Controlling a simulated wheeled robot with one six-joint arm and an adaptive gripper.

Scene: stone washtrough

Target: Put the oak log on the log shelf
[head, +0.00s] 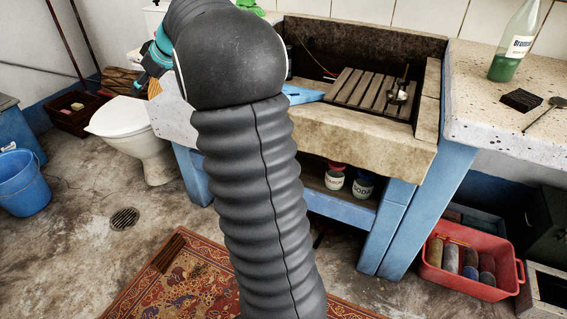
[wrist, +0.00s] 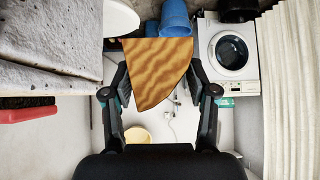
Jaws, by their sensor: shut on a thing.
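The oak log (wrist: 155,65) is a wedge-shaped piece with wavy brown grain, seen end-on in the wrist view. My gripper (wrist: 158,84) is shut on it, one finger on each side. The log is held up above the floor. In the head view my own arm hides most of the gripper; a small orange-brown patch (head: 154,89) beside the teal joint may be the log. Split wood pieces (head: 120,80) lie at the back left behind the toilet; I cannot tell whether they rest on the log shelf.
A white toilet (head: 128,122), dark red crate (head: 72,108) and blue bucket (head: 20,180) stand left. The stone washtrough (head: 360,140) and pale counter (head: 485,85) fill the right. A red bin (head: 470,285) sits below. The wrist view shows a washing machine (wrist: 230,50) and yellow bowl (wrist: 138,134).

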